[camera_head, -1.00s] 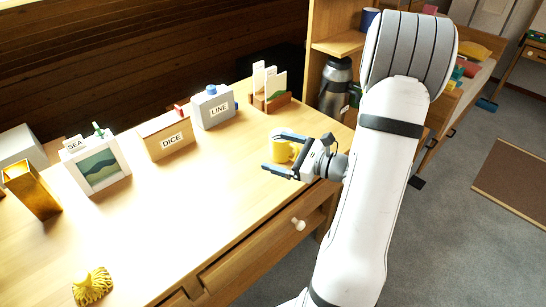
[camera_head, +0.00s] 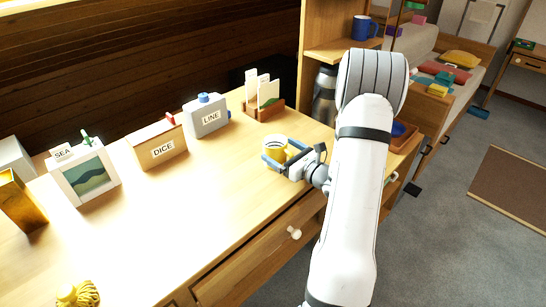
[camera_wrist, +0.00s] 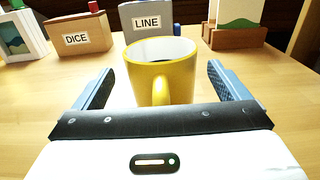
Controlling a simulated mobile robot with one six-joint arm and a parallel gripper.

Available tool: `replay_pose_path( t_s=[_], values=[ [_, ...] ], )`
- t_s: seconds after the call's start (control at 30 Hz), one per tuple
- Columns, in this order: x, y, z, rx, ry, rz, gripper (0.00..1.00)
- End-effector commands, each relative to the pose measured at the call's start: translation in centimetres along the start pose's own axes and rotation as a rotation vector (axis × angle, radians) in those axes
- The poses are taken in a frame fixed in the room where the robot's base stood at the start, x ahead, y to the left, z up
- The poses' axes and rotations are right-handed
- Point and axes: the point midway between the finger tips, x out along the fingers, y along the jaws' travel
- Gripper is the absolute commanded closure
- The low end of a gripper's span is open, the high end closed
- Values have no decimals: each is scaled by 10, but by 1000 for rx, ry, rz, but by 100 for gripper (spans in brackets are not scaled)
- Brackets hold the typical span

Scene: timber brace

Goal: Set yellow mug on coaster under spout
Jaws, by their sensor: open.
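The yellow mug (camera_head: 273,149) stands upright on the desk near its right end. My gripper (camera_head: 283,153) is open around it, with one blue-grey finger on each side. In the wrist view the yellow mug (camera_wrist: 163,75) is between the fingers of my gripper (camera_wrist: 160,80), with a visible gap on both sides. Its handle points toward the palm. A dark silver flask-like vessel (camera_head: 324,95) stands in the shelf unit, partly hidden by my arm. I cannot make out a spout or a coaster.
Behind the mug are a card holder (camera_head: 263,109), a grey LINE box (camera_head: 207,117) and a DICE box (camera_head: 158,146). A SEA picture box (camera_head: 84,175) stands further left. A blue mug (camera_head: 364,28) is on the upper shelf. The desk's middle (camera_head: 190,205) is clear.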

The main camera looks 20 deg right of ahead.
Motion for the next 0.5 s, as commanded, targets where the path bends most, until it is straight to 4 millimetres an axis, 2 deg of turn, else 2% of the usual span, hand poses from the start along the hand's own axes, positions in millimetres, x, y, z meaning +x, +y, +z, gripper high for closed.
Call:
replay_pose_path(
  t_s=[0.2,0.5],
  values=[
    [0,0,0,0,0,-1,6],
    [0,0,0,0,0,-2,31]
  ],
)
